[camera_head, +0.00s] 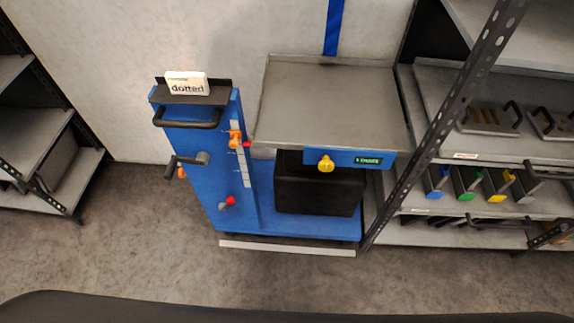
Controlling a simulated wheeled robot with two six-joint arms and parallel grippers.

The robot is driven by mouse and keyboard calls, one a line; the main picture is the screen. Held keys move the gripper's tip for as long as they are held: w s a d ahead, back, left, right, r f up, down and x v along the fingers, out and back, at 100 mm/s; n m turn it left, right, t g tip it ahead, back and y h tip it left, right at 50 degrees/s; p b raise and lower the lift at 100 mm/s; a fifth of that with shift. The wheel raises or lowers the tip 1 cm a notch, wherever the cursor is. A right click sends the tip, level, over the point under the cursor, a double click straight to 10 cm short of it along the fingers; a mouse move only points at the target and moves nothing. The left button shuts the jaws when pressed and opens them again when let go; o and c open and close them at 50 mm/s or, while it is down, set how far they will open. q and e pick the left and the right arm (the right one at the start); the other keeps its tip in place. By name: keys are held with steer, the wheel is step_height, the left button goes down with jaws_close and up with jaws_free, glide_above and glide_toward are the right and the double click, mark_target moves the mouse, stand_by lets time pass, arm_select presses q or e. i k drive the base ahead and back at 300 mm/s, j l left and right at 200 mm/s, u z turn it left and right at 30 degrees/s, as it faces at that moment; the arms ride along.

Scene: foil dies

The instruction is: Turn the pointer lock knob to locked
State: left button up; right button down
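A blue lift cart (205,150) stands at the middle left, with a grey platform (330,100) to the right of its column. An orange knob (235,139) sits beside a white scale strip (241,165) on the column, with a small red pointer tip (248,144) next to it. I take this orange knob as the pointer lock knob, but its label and locked mark are too small to read. A yellow knob (326,164) is on the platform's front edge. Neither of my grippers is in view.
A crank handle (186,162) sticks out at the cart's left, and a red-tipped lever (228,202) sits low. A black block (318,188) is under the platform. Racks stand left (62,172) and right (480,150). The floor (150,240) in front is clear.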

mark_target(182, 174)
steer(key=j+z, duration=0.2)
steer(key=j, duration=0.8)
steer(key=j+z, duration=0.15)
steer(key=j, duration=0.85)
steer(key=j+z, duration=0.2)
steer(key=j, duration=0.8)
steer(key=k, duration=0.05)
